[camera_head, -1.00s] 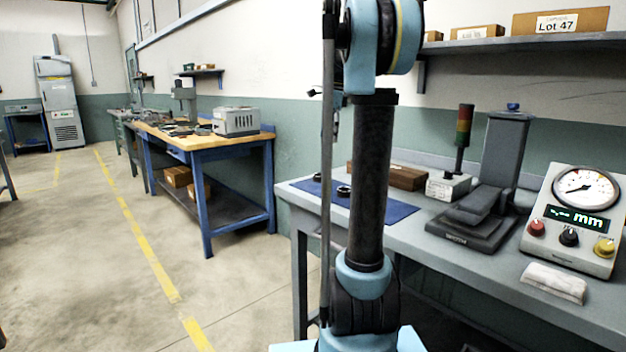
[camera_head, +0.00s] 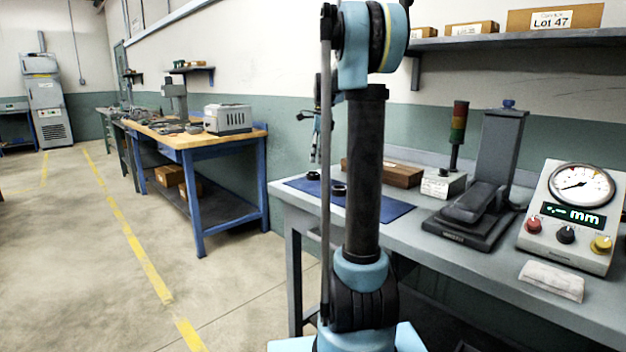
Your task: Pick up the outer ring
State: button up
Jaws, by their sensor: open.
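Two small dark rings lie on the blue mat (camera_head: 395,209) on the grey bench. One ring (camera_head: 339,190) is nearer, just left of my arm's column; the other ring (camera_head: 313,176) is farther back and left. At this size I cannot tell which is the outer ring. My gripper (camera_head: 315,157) shows as a thin dark shape left of my arm, above the farther ring in the picture. It is open and holds nothing that I can see. The gap between its fingertips and that ring is unclear. My arm hides the middle of the mat.
To the right are a signal tower (camera_head: 458,137), a dark gauge stand (camera_head: 485,195), a dial readout (camera_head: 568,215) and a white cloth (camera_head: 552,281). A wooden-topped workbench (camera_head: 185,141) stands left; the floor between is clear.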

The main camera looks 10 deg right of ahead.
aim_at(313, 176)
jog(key=shift+s+a+f, duration=0.1)
jog(key=shift+a+f, duration=0.1)
jog(key=shift+f, duration=0.85)
jog(key=shift+w+a+f, duration=0.1)
jog(key=shift+a+f, duration=0.15)
jog(key=shift+f, duration=0.85)
jog(key=shift+s+a+f, duration=0.1)
jog(key=shift+a+f, duration=0.1)
jog(key=shift+f, duration=0.85)
jog(key=c, duration=1.2)
